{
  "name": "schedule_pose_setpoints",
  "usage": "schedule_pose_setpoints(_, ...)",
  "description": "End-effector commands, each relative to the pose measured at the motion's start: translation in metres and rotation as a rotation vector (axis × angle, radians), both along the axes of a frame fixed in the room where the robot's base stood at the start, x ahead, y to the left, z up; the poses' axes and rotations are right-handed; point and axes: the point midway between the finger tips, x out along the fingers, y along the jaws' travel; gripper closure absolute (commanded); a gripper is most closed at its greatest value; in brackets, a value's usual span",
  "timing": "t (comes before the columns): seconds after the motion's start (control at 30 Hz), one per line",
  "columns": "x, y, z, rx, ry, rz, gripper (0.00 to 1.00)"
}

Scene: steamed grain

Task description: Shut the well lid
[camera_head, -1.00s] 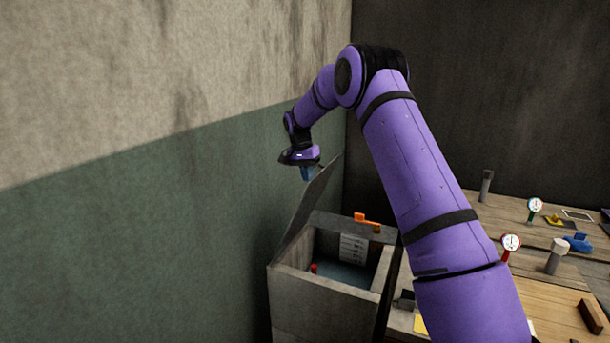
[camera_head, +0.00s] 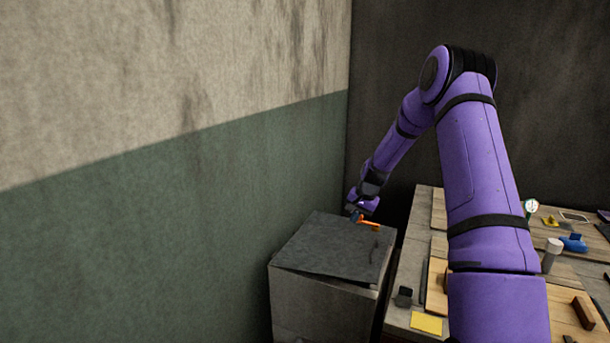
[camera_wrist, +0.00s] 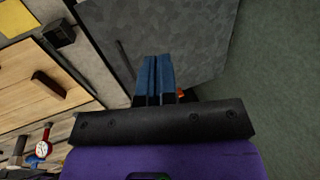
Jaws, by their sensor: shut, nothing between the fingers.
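The well lid (camera_head: 325,248) is a grey slab lying over the top of the grey box-shaped well (camera_head: 315,305). It looks nearly flat, with a thin dark gap along its front edge; I cannot tell whether it is fully seated. The inside of the well is hidden. My gripper (camera_head: 354,212) is at the lid's far right side, beside an orange latch-like piece (camera_head: 369,224). In the wrist view, my gripper's blue fingers (camera_wrist: 155,80) are shut and empty, over or close to the lid (camera_wrist: 190,40). I cannot tell if they touch it.
A green and beige wall stands close on the left. A wooden worktable (camera_head: 430,255) is on the right with a yellow card (camera_head: 426,323), a dial gauge (camera_head: 531,207), a grey cylinder (camera_head: 552,254) and a blue item (camera_head: 574,243). A dark wall stands behind.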

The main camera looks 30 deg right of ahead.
Motion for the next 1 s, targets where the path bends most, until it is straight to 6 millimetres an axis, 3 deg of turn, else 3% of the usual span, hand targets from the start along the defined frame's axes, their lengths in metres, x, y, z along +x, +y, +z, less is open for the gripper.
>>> schedule_pose_setpoints(0.4,-0.041,-0.032,-0.071,0.122,-0.147,-0.007,1.00)
schedule_pose_setpoints(1.0,-0.075,-0.057,-0.172,0.274,-0.343,-0.004,1.00)
